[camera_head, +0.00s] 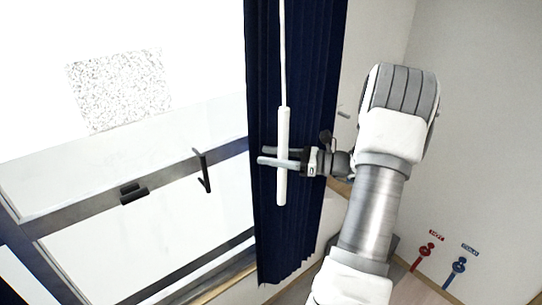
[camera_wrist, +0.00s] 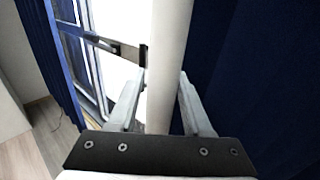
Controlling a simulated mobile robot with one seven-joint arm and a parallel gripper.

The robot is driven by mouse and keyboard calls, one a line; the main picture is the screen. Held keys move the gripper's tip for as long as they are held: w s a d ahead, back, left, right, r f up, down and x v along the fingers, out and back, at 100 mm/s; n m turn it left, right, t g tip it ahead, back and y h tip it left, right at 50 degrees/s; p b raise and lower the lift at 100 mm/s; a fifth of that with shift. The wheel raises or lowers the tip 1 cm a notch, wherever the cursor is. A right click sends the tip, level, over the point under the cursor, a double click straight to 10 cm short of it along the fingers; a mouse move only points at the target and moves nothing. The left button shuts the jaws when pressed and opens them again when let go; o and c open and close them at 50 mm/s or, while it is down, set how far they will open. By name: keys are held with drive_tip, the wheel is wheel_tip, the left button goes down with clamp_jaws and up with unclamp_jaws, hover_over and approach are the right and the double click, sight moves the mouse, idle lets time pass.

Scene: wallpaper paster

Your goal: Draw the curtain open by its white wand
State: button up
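The white wand (camera_head: 283,135) hangs on a thin cord in front of the dark blue curtain (camera_head: 318,70). The curtain hangs in narrow folds at the right side of the window. My gripper (camera_head: 262,156) reaches in from the right, level with the wand's lower half, its fingertips past the wand. In the wrist view the wand (camera_wrist: 170,50) runs between the two fingers of my gripper (camera_wrist: 162,82), which appear closed around it. The wand's lower end shows below the fingers in the head view. The dark curtain also fills the right of the wrist view (camera_wrist: 260,70).
The bright window (camera_head: 90,190) with its grey frame and a black handle (camera_head: 203,170) lies left of the curtain. A pale wall (camera_head: 480,120) stands at the right, with red and blue valves (camera_head: 457,267) low on it. A strip of wooden floor shows in the wrist view (camera_wrist: 55,145).

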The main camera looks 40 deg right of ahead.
drive_tip(key=shift+o, duration=0.6)
drive_tip(key=b+v, duration=0.1)
drive_tip(key=v, duration=1.6)
drive_tip(key=shift+d+b, duration=0.2)
drive_tip(key=shift+b, duration=0.2)
